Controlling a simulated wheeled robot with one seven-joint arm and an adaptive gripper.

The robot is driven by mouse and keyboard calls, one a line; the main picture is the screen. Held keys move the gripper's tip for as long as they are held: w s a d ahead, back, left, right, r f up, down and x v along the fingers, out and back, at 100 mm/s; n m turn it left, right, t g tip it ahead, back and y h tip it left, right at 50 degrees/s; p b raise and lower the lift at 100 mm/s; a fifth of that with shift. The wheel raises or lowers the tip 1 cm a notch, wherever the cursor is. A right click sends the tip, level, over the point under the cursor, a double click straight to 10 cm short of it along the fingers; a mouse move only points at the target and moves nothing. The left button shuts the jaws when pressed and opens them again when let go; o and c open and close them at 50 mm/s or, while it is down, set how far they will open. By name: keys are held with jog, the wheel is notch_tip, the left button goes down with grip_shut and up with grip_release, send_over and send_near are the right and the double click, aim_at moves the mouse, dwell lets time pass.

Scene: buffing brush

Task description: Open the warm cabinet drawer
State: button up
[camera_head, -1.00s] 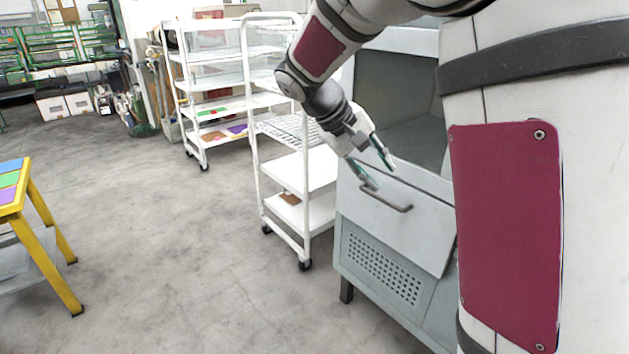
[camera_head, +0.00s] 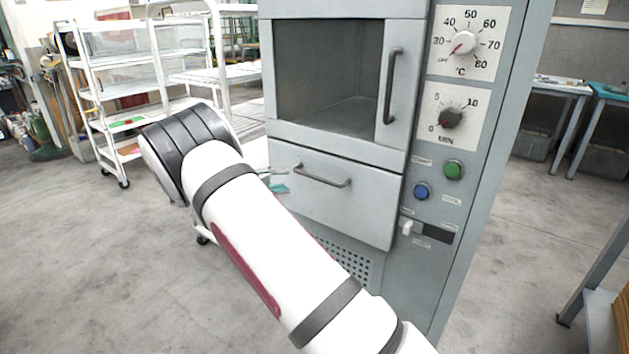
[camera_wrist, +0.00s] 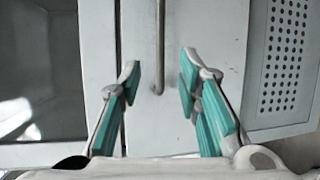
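The warm cabinet (camera_head: 455,190) is a tall grey unit with a windowed door above a drawer. The drawer front (camera_head: 350,205) looks shut and has a dark horizontal bar handle (camera_head: 322,180). The drawer front (camera_wrist: 205,25) and the handle (camera_wrist: 160,45) also show in the wrist view. My gripper (camera_wrist: 160,78) is open there, its teal fingers on either side of the handle's line. The handle's near end lies between the fingertips, with gaps on both sides. In the head view my gripper (camera_head: 277,180) is mostly hidden behind my arm, left of the handle.
The upper door has its own vertical handle (camera_head: 392,87). Dials, buttons and a switch fill the control panel (camera_head: 462,90) on the right. A white shelf trolley (camera_head: 215,75) stands close left of the cabinet. A perforated vent (camera_head: 345,262) is below the drawer. Open floor lies at left.

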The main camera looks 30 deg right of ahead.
aim_at(313, 177)
jog(key=d, duration=0.4)
jog(key=d+f+b, duration=0.1)
jog(key=d, duration=0.2)
jog(key=d+f, duration=0.1)
jog(key=d, duration=0.3)
jog(key=shift+s+d+f+b, duration=0.1)
jog(key=shift+s+d+b, duration=0.2)
jog(key=shift+c, duration=0.5)
grip_shut()
